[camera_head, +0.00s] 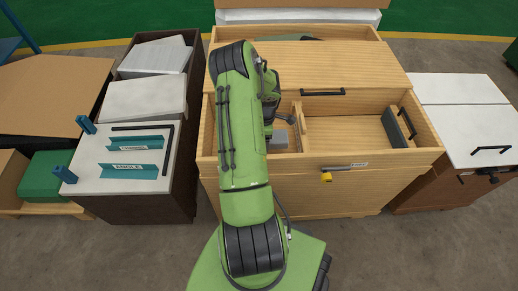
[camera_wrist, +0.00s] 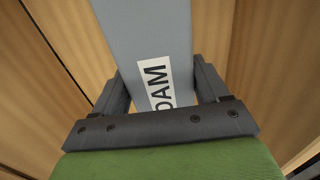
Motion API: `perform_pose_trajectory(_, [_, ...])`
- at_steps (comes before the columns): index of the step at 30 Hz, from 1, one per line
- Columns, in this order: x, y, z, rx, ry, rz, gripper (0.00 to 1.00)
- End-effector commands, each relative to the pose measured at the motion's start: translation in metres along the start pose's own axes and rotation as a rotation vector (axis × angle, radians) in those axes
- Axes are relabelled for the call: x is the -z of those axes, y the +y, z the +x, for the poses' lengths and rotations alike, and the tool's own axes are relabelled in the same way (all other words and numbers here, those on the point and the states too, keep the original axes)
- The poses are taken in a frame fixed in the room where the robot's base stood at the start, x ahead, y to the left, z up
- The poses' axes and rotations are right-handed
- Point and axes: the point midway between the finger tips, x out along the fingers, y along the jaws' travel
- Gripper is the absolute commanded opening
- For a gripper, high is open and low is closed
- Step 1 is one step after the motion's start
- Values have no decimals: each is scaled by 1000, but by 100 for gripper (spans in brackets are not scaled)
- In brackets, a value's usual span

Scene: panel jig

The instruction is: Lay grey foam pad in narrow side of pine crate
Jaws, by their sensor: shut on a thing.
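The pine crate (camera_head: 285,188) stands in the middle of the head view, with its front part open. A wooden divider (camera_head: 304,128) splits it into a narrow left side and a wide right side. My gripper (camera_head: 286,119) is over the narrow side, partly hidden by my green arm. In the wrist view my gripper (camera_wrist: 162,98) is shut on the grey foam pad (camera_wrist: 142,32), whose white label reads "OAM", partly cut off. Wood shows on both sides of the pad. The pad (camera_head: 280,141) shows low in the narrow side; I cannot tell whether it touches the floor.
The wide side holds a dark grey panel (camera_head: 398,128) against its right wall. A pine lid with a black handle (camera_head: 322,92) covers the back. A dark cabinet (camera_head: 150,203) with teal holders stands left, a white-topped cabinet (camera_head: 468,135) right.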

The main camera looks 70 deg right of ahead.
Motion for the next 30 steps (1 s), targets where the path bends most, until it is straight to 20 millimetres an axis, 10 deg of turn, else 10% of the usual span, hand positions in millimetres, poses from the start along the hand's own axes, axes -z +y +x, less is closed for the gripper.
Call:
perform_pose_trajectory(10, [0,0,57,0,0,0,39])
perform_pose_trajectory(20, [1,1,60,-2,1,0,39])
perform_pose_trajectory(21, [1,1,59,-2,1,0,80])
perform_pose_trajectory(25, [1,1,59,-2,1,0,100])
perform_pose_trajectory(30, [1,1,59,-1,1,0,100])
